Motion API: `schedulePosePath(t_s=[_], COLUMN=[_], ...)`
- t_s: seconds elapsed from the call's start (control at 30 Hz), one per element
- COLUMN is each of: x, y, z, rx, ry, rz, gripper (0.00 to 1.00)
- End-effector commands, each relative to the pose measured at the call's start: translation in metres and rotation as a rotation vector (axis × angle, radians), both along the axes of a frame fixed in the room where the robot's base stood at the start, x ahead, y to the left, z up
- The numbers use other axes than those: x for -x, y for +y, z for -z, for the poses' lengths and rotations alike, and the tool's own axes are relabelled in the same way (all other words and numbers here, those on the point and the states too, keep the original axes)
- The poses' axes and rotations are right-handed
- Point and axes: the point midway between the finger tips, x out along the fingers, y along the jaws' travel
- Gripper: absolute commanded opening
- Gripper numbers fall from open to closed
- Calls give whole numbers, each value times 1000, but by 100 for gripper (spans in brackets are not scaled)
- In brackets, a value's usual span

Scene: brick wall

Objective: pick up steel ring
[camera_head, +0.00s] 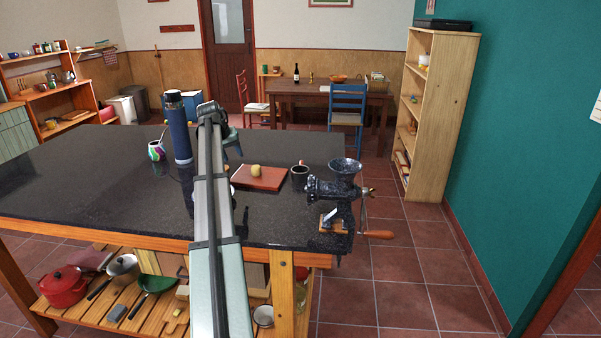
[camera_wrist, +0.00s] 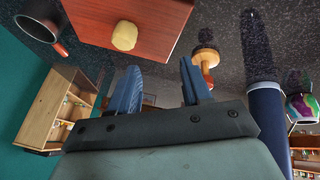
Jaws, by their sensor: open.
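I cannot make out a steel ring for certain in either view. My gripper (camera_wrist: 160,66) is open, with two blue-grey fingers apart and nothing seen between them. In the head view, the end of my arm is over the dark speckled worktop (camera_head: 90,170), and the arm hides part of it. In the wrist view, a small round piece with a tan disc, a dark band and an orange part (camera_wrist: 206,58) shows beyond the right finger. I cannot tell what it is.
A reddish board (camera_head: 268,184) with a yellowish lump (camera_head: 257,171) lies right of my arm, beside a dark mug (camera_head: 299,178). A meat grinder (camera_head: 345,188) is at the right edge. A blue flask (camera_head: 179,132) and colourful cup (camera_head: 156,151) stand left. The worktop's left is mostly clear.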

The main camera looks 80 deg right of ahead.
Motion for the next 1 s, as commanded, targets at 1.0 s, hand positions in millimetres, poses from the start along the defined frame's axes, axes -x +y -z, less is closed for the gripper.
schedulePosePath(t_s=[1.0], x=[221], y=[-86], z=[-4], rx=[-59], ry=[-47], rz=[243], gripper=[49])
